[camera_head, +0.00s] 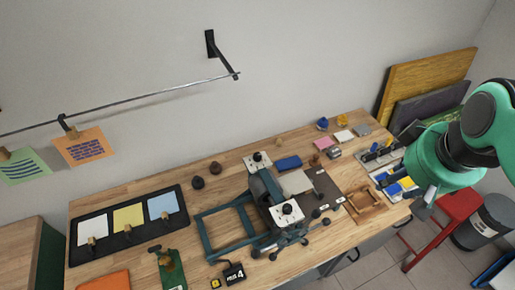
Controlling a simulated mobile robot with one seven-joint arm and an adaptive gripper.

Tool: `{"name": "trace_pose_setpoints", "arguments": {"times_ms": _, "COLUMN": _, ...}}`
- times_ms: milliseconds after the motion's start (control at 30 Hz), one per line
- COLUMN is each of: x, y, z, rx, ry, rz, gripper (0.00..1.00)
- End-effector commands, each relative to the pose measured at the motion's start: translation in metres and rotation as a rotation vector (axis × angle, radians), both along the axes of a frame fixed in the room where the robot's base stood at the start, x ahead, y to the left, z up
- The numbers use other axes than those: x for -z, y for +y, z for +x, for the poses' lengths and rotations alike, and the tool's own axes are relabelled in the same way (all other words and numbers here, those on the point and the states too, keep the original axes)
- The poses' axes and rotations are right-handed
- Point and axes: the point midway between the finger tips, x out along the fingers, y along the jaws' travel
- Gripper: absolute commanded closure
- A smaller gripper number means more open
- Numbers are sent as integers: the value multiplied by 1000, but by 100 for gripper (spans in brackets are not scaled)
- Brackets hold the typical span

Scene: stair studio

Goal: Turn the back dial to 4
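A dark blue-green press-like machine (266,188) stands on the wooden workbench. The back dial (257,157) is a small dark knob on a white plate at the machine's far end. A similar front dial (287,209) sits on a white plate nearer to me. The dial markings are too small to read. A small black sign (234,273) with a white 4 stands at the bench's front edge. My gripper (424,206) is at the right, beyond the machine and apart from both dials. Its fingers are small and partly hidden by my arm, so its opening is unclear.
A black tray (108,247) with white, yellow and blue sheets lies at the left. A wooden frame (365,206) and a tool caddy (381,157) are at the bench's right. A red stool (458,206) stands beside it. A rail (130,101) with hung prints is on the wall.

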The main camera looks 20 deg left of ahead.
Motion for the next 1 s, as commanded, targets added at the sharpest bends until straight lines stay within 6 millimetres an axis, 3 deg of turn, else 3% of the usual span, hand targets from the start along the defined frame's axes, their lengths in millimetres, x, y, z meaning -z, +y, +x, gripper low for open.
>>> {"name": "trace_pose_setpoints", "arguments": {"times_ms": 200, "x": -14, "y": 46, "z": 42, "rx": -266, "ry": 50, "rz": -76, "gripper": 58}}
{"name": "trace_pose_setpoints", "arguments": {"times_ms": 500, "x": -14, "y": 119, "z": 90, "rx": -634, "ry": 104, "rz": -170, "gripper": 58}}
{"name": "trace_pose_setpoints", "arguments": {"times_ms": 800, "x": 1, "y": 202, "z": 124, "rx": -1007, "ry": 151, "rz": -251, "gripper": 58}}
{"name": "trace_pose_setpoints", "arguments": {"times_ms": 1000, "x": 21, "y": 263, "z": 137, "rx": -1259, "ry": 179, "rz": -299, "gripper": 58}}
